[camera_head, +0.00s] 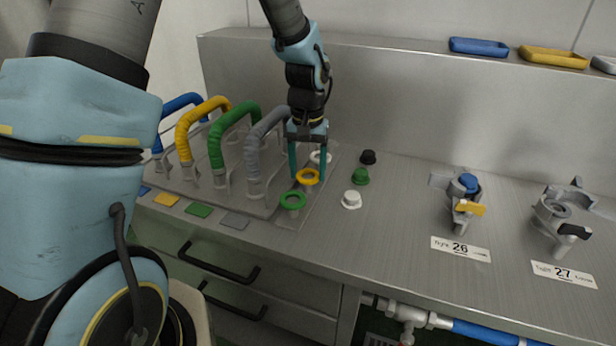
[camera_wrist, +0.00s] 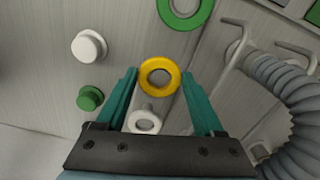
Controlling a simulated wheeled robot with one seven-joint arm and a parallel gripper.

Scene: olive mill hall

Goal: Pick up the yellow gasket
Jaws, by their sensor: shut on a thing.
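The yellow gasket (camera_head: 308,177) is a flat ring at the metal strip on the worktop, between a green ring (camera_head: 292,200) and a white ring (camera_head: 320,157). My gripper (camera_head: 308,178) points down over it, with the teal fingers on either side. In the wrist view the yellow gasket (camera_wrist: 160,77) sits between the two fingertips (camera_wrist: 159,72), and my gripper is shut on it. The white ring (camera_wrist: 144,122) shows behind it between the fingers, and the green ring (camera_wrist: 184,8) lies beyond. Whether the gasket is clear of the strip is hard to tell.
Blue, yellow, green and grey hoses (camera_head: 268,140) arch close on the left. Black, green and white caps (camera_head: 352,200) stand to the right. Fittings labelled 26 (camera_head: 461,249) and 27 (camera_head: 564,274) stand farther right. Trays (camera_head: 478,46) sit on the back ledge.

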